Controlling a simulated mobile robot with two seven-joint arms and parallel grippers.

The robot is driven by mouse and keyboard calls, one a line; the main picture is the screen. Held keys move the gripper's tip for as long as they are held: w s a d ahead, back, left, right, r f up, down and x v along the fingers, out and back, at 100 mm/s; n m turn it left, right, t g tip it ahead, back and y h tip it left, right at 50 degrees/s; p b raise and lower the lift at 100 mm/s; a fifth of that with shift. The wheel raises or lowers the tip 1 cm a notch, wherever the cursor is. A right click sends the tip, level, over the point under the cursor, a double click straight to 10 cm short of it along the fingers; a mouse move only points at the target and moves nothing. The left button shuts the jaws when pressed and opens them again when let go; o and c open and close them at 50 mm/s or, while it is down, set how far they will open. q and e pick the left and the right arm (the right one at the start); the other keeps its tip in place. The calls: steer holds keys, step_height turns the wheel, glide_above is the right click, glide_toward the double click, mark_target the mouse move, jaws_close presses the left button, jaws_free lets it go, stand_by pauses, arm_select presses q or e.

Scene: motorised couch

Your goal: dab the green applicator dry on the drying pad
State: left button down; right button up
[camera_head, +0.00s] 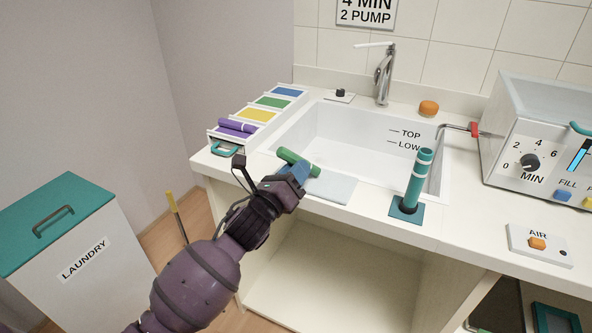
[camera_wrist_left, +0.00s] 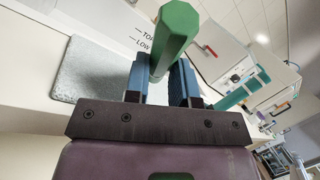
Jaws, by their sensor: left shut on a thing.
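My left gripper (camera_head: 296,172) reaches in from the left to the front edge of the sink. Its blue jaws are shut on the green applicator (camera_head: 287,156), a green stick lying aslant across the fingers. In the left wrist view the applicator (camera_wrist_left: 178,32) stands up between the two blue fingers (camera_wrist_left: 163,82), with its six-sided end towards the camera. The drying pad (camera_head: 335,190) is a pale grey square on the counter in front of the sink, just right of the gripper. The pad (camera_wrist_left: 92,82) also shows left of the fingers. I cannot tell whether the applicator touches it.
The white sink (camera_head: 345,140) lies behind the pad. A teal upright post (camera_head: 417,180) stands to its right. A tray of coloured slots (camera_head: 257,114) with purple sticks (camera_head: 236,126) is at the left. A control box (camera_head: 535,150) and AIR switch (camera_head: 538,243) are right.

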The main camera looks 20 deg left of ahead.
arm_select(q)
steer(key=shift+f, duration=0.25)
arm_select(e)
steer(key=shift+s+f, duration=0.4)
steer(key=shift+s, duration=0.1)
arm_select(q)
steer(key=shift+f, duration=0.15)
arm_select(e)
steer(key=shift+w, duration=0.1)
steer(key=shift+w+r, duration=0.4)
steer(key=shift+w, duration=0.05)
steer(key=shift+s, duration=0.2)
arm_select(q)
steer(key=shift+f, duration=0.1)
arm_select(e)
steer(key=shift+s+f, duration=0.25)
